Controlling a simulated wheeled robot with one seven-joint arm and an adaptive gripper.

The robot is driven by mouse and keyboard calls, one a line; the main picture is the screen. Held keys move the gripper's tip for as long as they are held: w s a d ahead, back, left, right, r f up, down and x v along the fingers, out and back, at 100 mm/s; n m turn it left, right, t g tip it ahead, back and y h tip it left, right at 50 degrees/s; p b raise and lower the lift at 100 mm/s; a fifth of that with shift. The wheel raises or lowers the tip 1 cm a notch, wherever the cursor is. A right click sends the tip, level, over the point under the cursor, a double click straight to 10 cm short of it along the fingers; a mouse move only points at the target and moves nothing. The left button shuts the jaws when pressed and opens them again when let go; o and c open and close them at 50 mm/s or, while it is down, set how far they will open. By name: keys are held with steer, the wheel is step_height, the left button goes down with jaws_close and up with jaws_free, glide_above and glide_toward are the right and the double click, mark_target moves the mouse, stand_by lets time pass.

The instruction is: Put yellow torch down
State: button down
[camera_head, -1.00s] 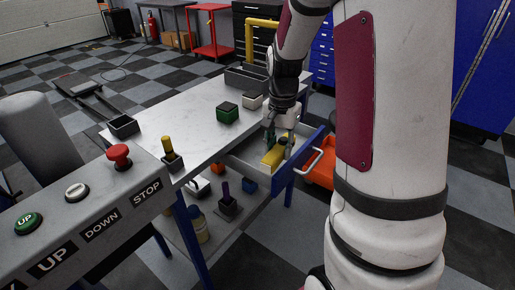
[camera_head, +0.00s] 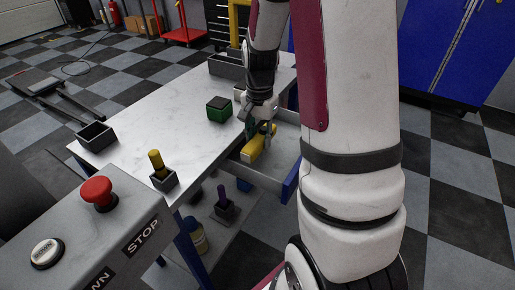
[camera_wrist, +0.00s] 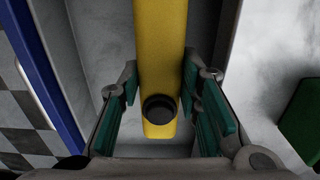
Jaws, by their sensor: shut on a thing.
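The yellow torch (camera_head: 253,147) is held by my gripper (camera_head: 261,128) over the open drawer (camera_head: 268,180), close to the table's edge. In the wrist view the torch (camera_wrist: 160,45) runs lengthwise between the teal finger pads of my gripper (camera_wrist: 168,100), with a round black part on its upper face. The drawer's blue front (camera_head: 291,182) shows at the right in the head view and its blue edge (camera_wrist: 55,75) at the left in the wrist view. Whether the torch touches the drawer floor I cannot tell.
The grey tabletop (camera_head: 190,130) has a green box (camera_head: 219,109), a dark tray (camera_head: 96,136) and a yellow-handled item in a small holder (camera_head: 164,181). A control box with a red button (camera_head: 97,192) is at front left.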

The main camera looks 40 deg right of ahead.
mark_target(259, 159)
steer(key=shift+f+b, duration=0.35)
steer(key=shift+f, duration=2.1)
steer(key=shift+f, duration=0.15)
steer(key=c, duration=1.4)
jaws_free()
steer(key=shift+c, duration=0.2)
